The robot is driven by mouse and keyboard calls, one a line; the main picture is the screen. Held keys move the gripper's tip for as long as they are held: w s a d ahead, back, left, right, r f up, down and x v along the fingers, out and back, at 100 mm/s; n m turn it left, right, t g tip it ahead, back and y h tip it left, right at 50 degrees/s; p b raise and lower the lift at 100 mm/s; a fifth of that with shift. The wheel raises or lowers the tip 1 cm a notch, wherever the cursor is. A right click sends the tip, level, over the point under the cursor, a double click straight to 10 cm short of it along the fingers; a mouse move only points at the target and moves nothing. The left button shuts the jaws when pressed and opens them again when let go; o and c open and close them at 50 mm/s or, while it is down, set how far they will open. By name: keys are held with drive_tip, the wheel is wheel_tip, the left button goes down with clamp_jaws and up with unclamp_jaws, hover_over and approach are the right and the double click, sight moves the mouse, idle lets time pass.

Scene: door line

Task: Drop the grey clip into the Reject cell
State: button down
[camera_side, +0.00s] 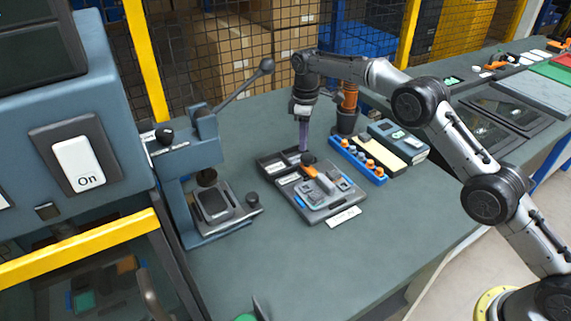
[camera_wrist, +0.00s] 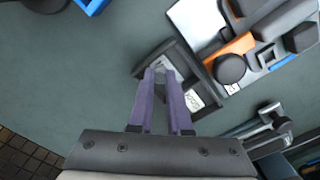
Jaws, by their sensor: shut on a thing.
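My gripper (camera_side: 304,148), with purple fingers, points down over the small black two-cell tray (camera_side: 263,161) at the back of the fixture. In the wrist view my gripper (camera_wrist: 161,72) is shut on a small grey piece, which looks like the grey clip (camera_wrist: 160,76), mostly hidden between the fingers. The fingertips are over the cell farther from the camera in that view, at the tray (camera_wrist: 139,72). Whether the clip touches the cell floor cannot be told.
A grey fixture plate (camera_side: 330,208) with an orange part and a black knob adjoins the tray. A blue rack (camera_side: 345,152) of several orange-topped pieces stands to the right. A lever press (camera_side: 205,175) stands left.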

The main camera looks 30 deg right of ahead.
drive_tip(key=shift+f, duration=0.25)
drive_tip(key=c, duration=0.8)
unclamp_jaws()
drive_tip(key=shift+r, duration=3.75)
drive_tip(key=shift+d+r, duration=0.1)
